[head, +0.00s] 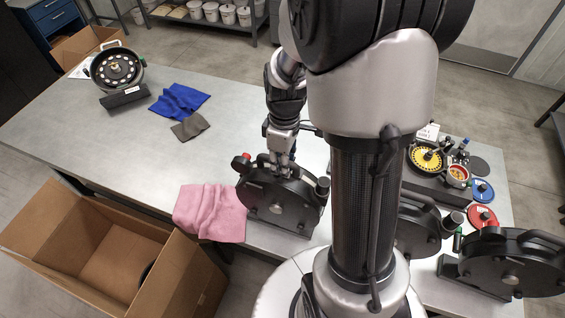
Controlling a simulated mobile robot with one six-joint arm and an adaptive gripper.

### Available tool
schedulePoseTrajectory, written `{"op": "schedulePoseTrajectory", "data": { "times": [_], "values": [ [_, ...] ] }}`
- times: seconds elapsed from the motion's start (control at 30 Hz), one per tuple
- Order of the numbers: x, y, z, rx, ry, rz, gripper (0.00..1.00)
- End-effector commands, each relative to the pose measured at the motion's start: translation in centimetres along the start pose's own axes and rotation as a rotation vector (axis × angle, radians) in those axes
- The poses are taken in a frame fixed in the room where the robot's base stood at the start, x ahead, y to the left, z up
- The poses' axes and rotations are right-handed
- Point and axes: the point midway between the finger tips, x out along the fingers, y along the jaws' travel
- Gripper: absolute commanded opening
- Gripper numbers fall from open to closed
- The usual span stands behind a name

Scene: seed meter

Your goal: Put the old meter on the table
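A black round seed meter (270,205) stands upright near the table's front edge, with a red knob at its upper left. My gripper (281,172) is at the top of this meter, by its handle, pointing down. The fingers overlap the dark handle, so I cannot tell whether they are closed on it. The grey table (130,150) extends to the left and behind. Other black meters stand at the right, one partly behind my arm (416,228) and one in front (508,264). No visible mark tells me which meter is the old one.
An open meter with a dotted disc (116,70) stands at the back left. Blue (180,101), grey (189,127) and pink (210,212) cloths lie on the table. An open cardboard box (180,283) stands in front. Discs and small parts (482,191) crowd the right; the table's left-middle is clear.

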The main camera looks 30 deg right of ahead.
Motion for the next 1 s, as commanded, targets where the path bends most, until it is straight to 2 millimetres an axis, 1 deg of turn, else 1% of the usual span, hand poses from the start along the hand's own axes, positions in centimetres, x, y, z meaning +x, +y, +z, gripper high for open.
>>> {"op": "schedulePoseTrajectory", "data": {
  "times": [0.03,0.2,0.47,0.57,0.67,1.0],
  "values": [
    [0.0,0.0,0.0,0.000,0.000,0.000,0.25],
    [0.0,0.0,0.0,0.000,0.000,0.000,0.35],
    [0.0,0.0,0.0,0.000,0.000,0.000,0.35],
    [-0.4,0.0,0.0,0.000,0.000,0.000,0.35],
    [-1.6,0.1,-0.1,0.000,0.002,0.003,0.35],
    [-8.8,0.1,-0.1,0.000,0.003,0.004,0.35]
  ]
}}
